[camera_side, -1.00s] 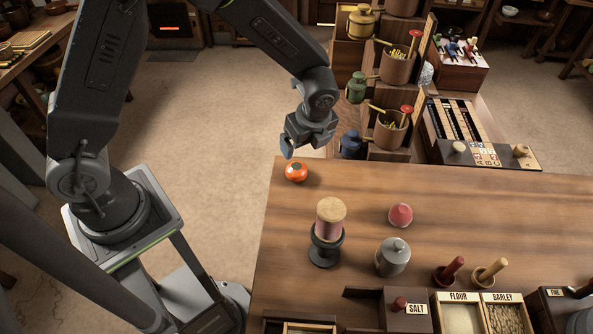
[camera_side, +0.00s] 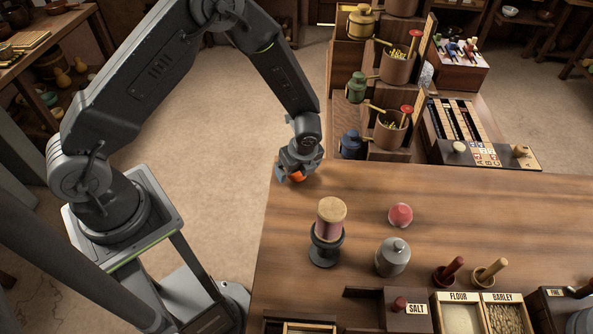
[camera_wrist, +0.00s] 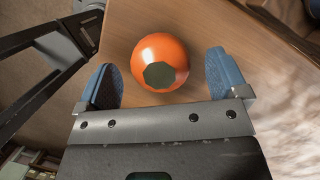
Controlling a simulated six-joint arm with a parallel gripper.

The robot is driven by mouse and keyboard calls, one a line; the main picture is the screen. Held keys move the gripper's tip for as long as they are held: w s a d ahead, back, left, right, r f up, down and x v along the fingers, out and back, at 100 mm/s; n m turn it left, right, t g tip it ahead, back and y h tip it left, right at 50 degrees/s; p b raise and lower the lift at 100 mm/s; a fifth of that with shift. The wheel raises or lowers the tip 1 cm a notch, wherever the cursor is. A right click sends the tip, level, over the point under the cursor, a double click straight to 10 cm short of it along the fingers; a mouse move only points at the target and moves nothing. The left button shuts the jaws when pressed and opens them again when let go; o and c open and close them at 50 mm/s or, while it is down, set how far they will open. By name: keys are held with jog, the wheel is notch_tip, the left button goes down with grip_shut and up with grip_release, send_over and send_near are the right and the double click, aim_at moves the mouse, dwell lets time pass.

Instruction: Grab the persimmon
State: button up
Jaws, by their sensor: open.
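The persimmon (camera_side: 298,177) is a round orange fruit with a dark green top, on the wooden table (camera_side: 480,205) near its far left corner. In the side view my gripper (camera_side: 295,172) is down at the persimmon and hides much of it. In the wrist view the persimmon (camera_wrist: 160,62) lies between and a little beyond the tips of the two blue finger pads (camera_wrist: 162,85). There is a visible gap on both sides, so the gripper is open around it and not closed on it.
A spool-like holder (camera_side: 328,222) stands near the persimmon. A pink domed object (camera_side: 400,215), a grey lidded pot (camera_side: 392,257) and two pestle-like pieces (camera_side: 450,270) stand to the right. Bins of flour and barley (camera_side: 480,312) line the front. Shelves with pots stand behind.

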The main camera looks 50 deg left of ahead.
jog(key=shift+a+f, duration=0.15)
jog(key=shift+f, duration=0.3)
jog(key=c, duration=1)
